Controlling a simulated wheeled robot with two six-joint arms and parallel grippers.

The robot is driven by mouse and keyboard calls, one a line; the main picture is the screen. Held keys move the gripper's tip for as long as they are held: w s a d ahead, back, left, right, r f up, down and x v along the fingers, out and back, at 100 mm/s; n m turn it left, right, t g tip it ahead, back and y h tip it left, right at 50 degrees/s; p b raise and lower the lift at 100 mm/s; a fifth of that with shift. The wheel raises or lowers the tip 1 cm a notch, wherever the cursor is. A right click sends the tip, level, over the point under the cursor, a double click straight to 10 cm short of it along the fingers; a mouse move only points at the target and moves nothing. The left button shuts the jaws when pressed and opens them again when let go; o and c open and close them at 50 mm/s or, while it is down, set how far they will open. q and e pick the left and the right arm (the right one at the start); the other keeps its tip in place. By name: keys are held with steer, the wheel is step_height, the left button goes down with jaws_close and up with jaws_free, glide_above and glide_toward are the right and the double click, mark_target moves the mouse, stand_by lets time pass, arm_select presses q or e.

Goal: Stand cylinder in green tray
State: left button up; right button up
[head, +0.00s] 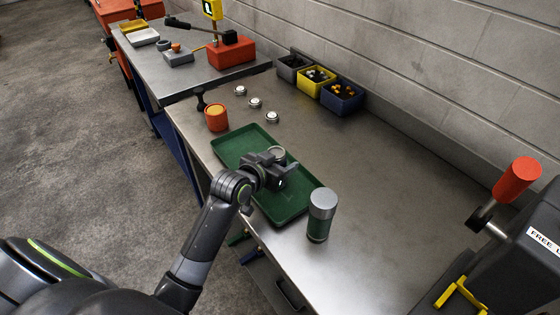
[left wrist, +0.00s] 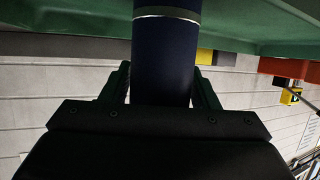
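The green tray (head: 229,150) lies on the steel bench. My left gripper (head: 277,168) is over the middle of the tray. Its fingers sit against both sides of a dark blue cylinder (left wrist: 165,62) with a pale band, seen in the left wrist view. In the head view only the cylinder's round grey top (head: 277,152) shows; the gripper hides the rest. The cylinder looks about upright. In the left wrist view the green tray (left wrist: 60,15) is close to its far end, but I cannot tell whether they touch. My right gripper is not in view.
A green jar with a grey lid (head: 321,214) stands just right of the tray. An orange-topped container (head: 216,117) and several silver discs (head: 255,103) are behind it. Bins (head: 316,80) stand along the wall. A dark machine with a red knob (head: 517,178) is at right. The bench centre is clear.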

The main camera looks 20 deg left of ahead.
arm_select(q)
steer(key=shift+o, duration=1.1)
steer(key=shift+r, duration=0.2)
steer(key=v, duration=1.2)
steer(key=shift+b, duration=0.3)
